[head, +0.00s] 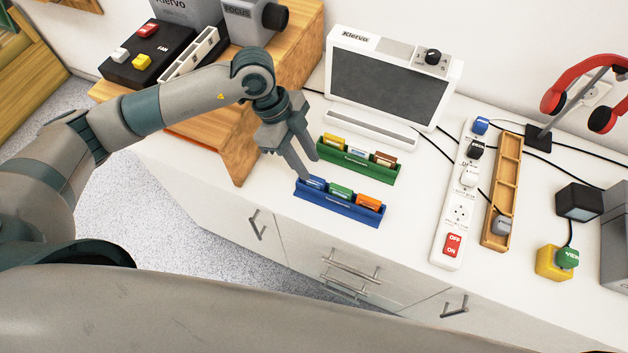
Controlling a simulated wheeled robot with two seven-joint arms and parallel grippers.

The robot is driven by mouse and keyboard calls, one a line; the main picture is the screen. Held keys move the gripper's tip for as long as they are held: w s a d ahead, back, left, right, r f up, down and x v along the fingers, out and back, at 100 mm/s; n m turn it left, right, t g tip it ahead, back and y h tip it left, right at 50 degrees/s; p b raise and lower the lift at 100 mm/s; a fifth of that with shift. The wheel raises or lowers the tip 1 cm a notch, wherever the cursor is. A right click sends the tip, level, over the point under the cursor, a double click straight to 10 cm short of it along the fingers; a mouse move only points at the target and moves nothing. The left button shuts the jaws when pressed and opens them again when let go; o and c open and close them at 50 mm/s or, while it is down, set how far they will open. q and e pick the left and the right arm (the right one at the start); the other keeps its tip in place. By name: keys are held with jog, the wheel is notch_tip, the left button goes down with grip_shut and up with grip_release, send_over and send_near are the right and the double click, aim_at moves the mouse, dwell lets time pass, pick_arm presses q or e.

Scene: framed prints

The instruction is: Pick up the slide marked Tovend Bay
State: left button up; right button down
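A blue rack (346,210) on the white counter holds a blue slide (315,183), a green slide (341,191) and an orange slide (368,202). Behind it a green rack (355,173) holds a yellow slide (334,142), a pale slide (358,152) and a brown slide (385,160). The slide labels are too small to read, so I cannot tell which is marked Tovend Bay. My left gripper (309,170) points down at the blue rack's left end, close to the blue slide. Its fingers look apart, with nothing visibly held. My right gripper is out of view.
A white Klervo screen (392,84) stands behind the racks. A wooden stand (235,140) is at the left. A power strip (457,205), a wooden tray (504,192) and a headphone stand (540,135) are at the right. Bare counter lies between the racks and the strip.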

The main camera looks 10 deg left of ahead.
aim_at(313, 177)
pick_arm(q)
jog(key=shift+s+p+x, duration=0.2)
jog(key=shift+p+x, duration=0.55)
jog(key=shift+x, duration=1.45)
jog(key=shift+a, duration=0.2)
grip_shut()
